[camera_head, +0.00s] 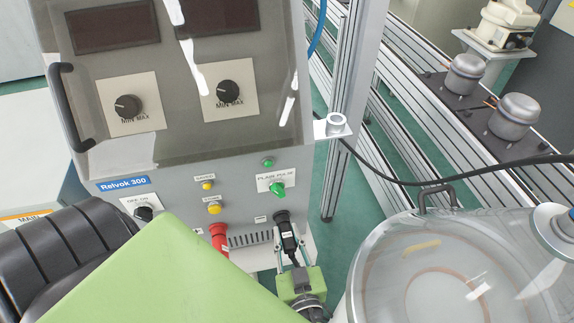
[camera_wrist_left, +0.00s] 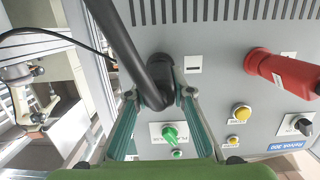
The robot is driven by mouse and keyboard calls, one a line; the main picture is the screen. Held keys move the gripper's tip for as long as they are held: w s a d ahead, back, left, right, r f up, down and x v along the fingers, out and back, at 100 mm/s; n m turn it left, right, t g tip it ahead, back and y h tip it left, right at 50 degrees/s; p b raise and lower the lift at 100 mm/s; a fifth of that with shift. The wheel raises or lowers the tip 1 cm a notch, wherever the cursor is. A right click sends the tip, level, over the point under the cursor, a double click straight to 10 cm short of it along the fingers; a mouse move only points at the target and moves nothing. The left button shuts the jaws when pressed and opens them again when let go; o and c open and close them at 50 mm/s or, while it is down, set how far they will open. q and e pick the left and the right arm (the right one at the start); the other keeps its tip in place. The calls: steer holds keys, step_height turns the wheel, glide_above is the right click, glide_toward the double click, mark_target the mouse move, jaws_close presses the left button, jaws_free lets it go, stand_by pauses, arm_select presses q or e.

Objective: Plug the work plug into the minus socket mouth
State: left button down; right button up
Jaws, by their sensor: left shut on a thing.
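The black work plug (camera_head: 288,238) is at the lower right of the welder's front panel, with its nose at the panel where the minus socket mouth lies. The mouth is hidden behind the plug. In the left wrist view the plug (camera_wrist_left: 160,80) and its thick black cable rise between the teal fingers. My left gripper (camera_head: 289,252) is shut on the plug, close in front of the panel. The pictures do not show how deep the plug sits. My right gripper is not in view.
A green knob (camera_head: 277,188) is just above. A clear-lidded round vessel (camera_head: 445,270) stands close at right. A black cable (camera_head: 440,180) crosses behind.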

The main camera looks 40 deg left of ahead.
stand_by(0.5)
arm_select(q)
steer(key=m+p, duration=0.1)
steer(key=m, duration=0.2)
steer(key=shift+w+r+m+g+y, duration=0.1)
steer(key=shift+m+g+y, duration=0.2)
steer(key=shift+g, duration=0.1)
steer(key=shift+m+p, duration=0.3)
steer(key=shift+m, duration=0.4)
steer(key=m+p, duration=0.1)
steer(key=m, duration=0.1)
steer(key=shift+d+m+y, duration=0.1)
steer(key=shift+m+y, duration=0.3)
steer(key=shift+w+f+m, duration=0.1)
steer(key=shift+f+m, duration=0.1)
steer(key=shift+m, duration=1)
steer(key=c, duration=1.7)
jaws_free()
